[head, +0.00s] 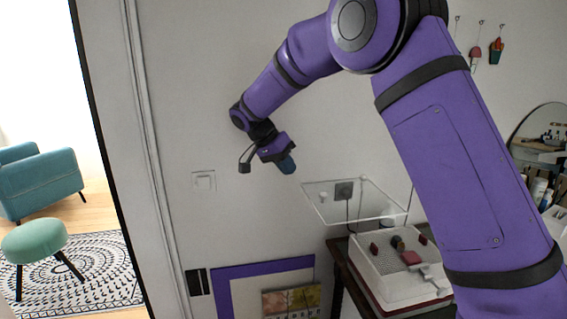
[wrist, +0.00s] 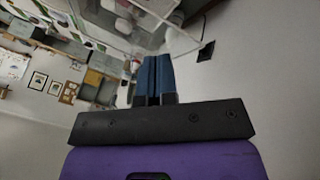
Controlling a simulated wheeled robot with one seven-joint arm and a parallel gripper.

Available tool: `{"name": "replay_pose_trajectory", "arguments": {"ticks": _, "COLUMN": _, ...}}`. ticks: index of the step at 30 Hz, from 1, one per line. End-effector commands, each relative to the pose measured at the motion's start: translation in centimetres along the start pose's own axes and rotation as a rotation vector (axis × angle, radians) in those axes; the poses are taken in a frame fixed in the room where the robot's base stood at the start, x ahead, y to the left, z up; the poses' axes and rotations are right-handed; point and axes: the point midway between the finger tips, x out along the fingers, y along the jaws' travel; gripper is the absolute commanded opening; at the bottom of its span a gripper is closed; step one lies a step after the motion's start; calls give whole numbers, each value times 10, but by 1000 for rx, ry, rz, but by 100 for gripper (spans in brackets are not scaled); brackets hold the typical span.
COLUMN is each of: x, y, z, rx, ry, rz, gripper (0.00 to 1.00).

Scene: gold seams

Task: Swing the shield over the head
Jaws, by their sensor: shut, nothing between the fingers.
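The shield (head: 375,206) is a clear pane with pale edges, raised and roughly level above a white machine (head: 392,285) at the lower middle of the head view. A clear pane, likely the shield, also shows at the top of the wrist view (wrist: 112,42). On the machine's top are red pieces and a dark round piece (head: 397,243), possibly the head; the pane is above it, not down on it. My gripper (head: 287,166) is up and left of the shield, clear of it. Its blue fingers (wrist: 153,80) are together and empty.
The machine stands on a dark table (head: 345,268) against the wall. A wall switch (head: 204,180) is left of my gripper. A round mirror (head: 540,135) and bottles are at far right. A teal armchair (head: 42,180) and stool (head: 33,241) are beyond the doorway.

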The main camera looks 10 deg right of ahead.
Motion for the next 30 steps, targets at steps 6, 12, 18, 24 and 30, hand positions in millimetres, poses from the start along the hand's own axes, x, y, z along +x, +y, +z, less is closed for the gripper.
{"name": "replay_pose_trajectory", "arguments": {"ticks": 6, "x": 43, "y": 1, "z": 0, "rx": -1, "ry": -3, "rz": 4, "gripper": 0}}
{"name": "replay_pose_trajectory", "arguments": {"ticks": 12, "x": 67, "y": 15, "z": 1, "rx": 1, "ry": -2, "rz": 1, "gripper": 0}}
{"name": "replay_pose_trajectory", "arguments": {"ticks": 18, "x": 78, "y": 29, "z": 3, "rx": -1, "ry": -1, "rz": 1, "gripper": 0}}
{"name": "replay_pose_trajectory", "arguments": {"ticks": 24, "x": 81, "y": 33, "z": 3, "rx": -1, "ry": -1, "rz": -1, "gripper": 0}}
{"name": "replay_pose_trajectory", "arguments": {"ticks": 30, "x": 81, "y": 33, "z": 3, "rx": -1, "ry": -1, "rz": -1, "gripper": 0}}
